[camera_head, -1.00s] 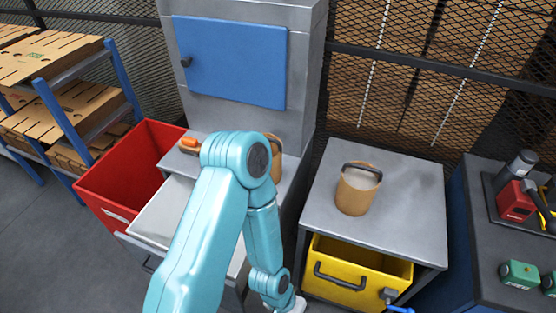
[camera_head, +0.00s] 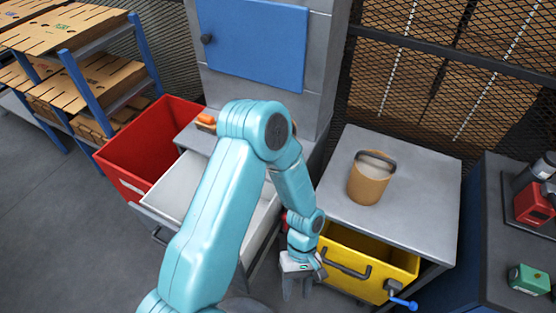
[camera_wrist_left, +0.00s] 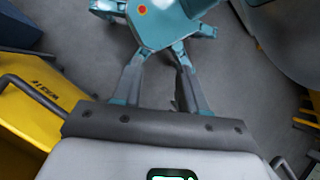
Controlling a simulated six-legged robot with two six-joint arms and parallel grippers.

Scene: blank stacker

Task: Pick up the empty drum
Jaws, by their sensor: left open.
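A tan drum (camera_head: 368,180) with a dark handle over its pale top stands upright on the grey metal table (camera_head: 425,195). I cannot tell whether it is empty. My left gripper (camera_head: 299,291) hangs low in front of the yellow drawer, pointing down. It is open, with nothing seen between its fingers, and is well below and left of the drum, apart from it. The drum is not seen in the left wrist view. My left arm hides part of the grey machine's ledge. My right gripper is not in view.
The yellow drawer (camera_head: 345,247) with a dark handle sits under the table; its side also shows in the wrist view (camera_wrist_left: 48,108). A red bin (camera_head: 150,140) and white open tray (camera_head: 180,185) are at left. A dark bench with red and green items is at right.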

